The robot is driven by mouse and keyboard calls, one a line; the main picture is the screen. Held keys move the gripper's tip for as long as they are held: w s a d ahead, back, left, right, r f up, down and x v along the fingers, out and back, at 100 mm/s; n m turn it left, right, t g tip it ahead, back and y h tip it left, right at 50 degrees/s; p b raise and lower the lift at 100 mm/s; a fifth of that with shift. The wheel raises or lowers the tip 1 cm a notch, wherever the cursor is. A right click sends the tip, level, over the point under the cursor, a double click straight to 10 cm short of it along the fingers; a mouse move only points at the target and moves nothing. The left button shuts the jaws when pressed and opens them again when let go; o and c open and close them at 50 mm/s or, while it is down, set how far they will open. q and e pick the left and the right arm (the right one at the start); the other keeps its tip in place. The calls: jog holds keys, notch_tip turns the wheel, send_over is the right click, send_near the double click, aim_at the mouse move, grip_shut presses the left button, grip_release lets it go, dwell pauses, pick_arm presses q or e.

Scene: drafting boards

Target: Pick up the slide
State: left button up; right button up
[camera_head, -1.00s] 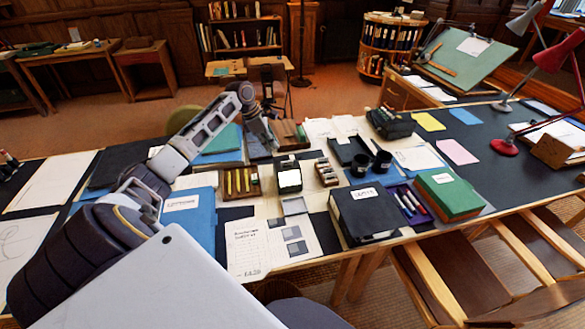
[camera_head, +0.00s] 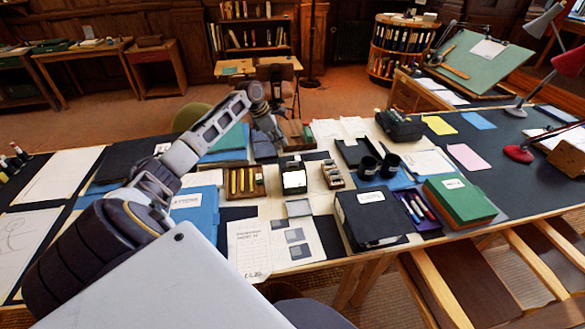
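I cannot single out the slide for certain. A small flat grey piece (camera_head: 298,208) lies just behind that sheet. Behind it stands a small dark viewer (camera_head: 294,180) with a bright white screen. My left gripper (camera_head: 272,132) is over the back part of the table, beyond the viewer and apart from these pieces. It is small and dark, and its fingers cannot be made out. My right gripper is not in view.
A wooden tray of yellow pencils (camera_head: 244,182) and a blue folder (camera_head: 196,210) lie left of the viewer. A black box file (camera_head: 370,218), two dark cups (camera_head: 390,166), a purple pen tray (camera_head: 417,207) and a green box (camera_head: 459,201) crowd the right side.

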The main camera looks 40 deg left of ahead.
pick_arm(q)
send_near(292, 167)
jog(key=shift+w+d+f, duration=0.35)
jog(key=shift+w+d, duration=0.1)
jog(key=shift+w, duration=0.2)
jog(key=shift+f, duration=0.1)
jog(key=shift+x, duration=2.55)
jog(key=shift+w, duration=0.1)
grip_shut()
